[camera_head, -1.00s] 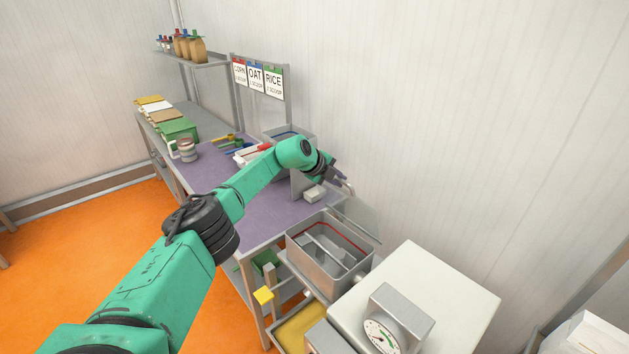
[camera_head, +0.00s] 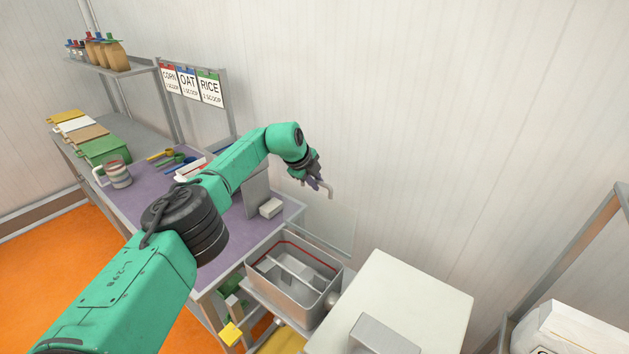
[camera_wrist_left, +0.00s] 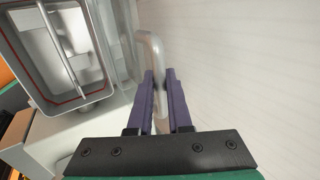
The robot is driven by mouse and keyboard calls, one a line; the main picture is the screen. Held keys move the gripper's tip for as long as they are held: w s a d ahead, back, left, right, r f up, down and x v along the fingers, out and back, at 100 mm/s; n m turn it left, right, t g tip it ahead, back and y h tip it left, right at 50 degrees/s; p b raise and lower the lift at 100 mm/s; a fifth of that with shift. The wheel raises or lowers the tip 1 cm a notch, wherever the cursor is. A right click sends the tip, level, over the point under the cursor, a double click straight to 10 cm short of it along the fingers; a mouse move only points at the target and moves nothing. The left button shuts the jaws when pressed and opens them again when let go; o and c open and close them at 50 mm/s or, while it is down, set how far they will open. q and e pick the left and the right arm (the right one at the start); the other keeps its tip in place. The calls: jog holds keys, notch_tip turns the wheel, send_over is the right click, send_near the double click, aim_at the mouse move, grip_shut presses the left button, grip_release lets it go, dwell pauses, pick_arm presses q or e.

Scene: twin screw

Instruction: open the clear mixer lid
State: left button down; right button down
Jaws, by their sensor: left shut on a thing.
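The clear mixer lid (camera_head: 332,232) is a see-through panel standing raised at the wall side of the steel mixer tub (camera_head: 278,304). The tub is uncovered, with a red seal around its rim and a bar and paddles inside. My left gripper (camera_head: 319,185) is shut on the lid's pale bent handle (camera_head: 331,191), above the lid. In the left wrist view the handle (camera_wrist_left: 150,48) runs between the purple fingers (camera_wrist_left: 160,88), and the tub (camera_wrist_left: 38,95) is at the upper left. My right gripper is not in view.
A white-topped box (camera_head: 400,308) stands right of the tub. The purple-topped table (camera_head: 222,248) to the left carries a small grey block (camera_head: 271,208), scoops and a jug (camera_head: 118,174). The pale wall (camera_head: 430,150) is close behind the lid.

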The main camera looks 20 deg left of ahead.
pick_arm(q)
jog(key=shift+f, duration=0.2)
jog(key=c, duration=1)
grip_release()
jog(key=shift+o, duration=0.8)
jog(key=shift+s, duration=0.2)
jog(key=shift+r, duration=0.1)
jog(key=b+v, duration=0.6)
jog(key=v, duration=0.8)
jog(key=shift+r, duration=0.4)
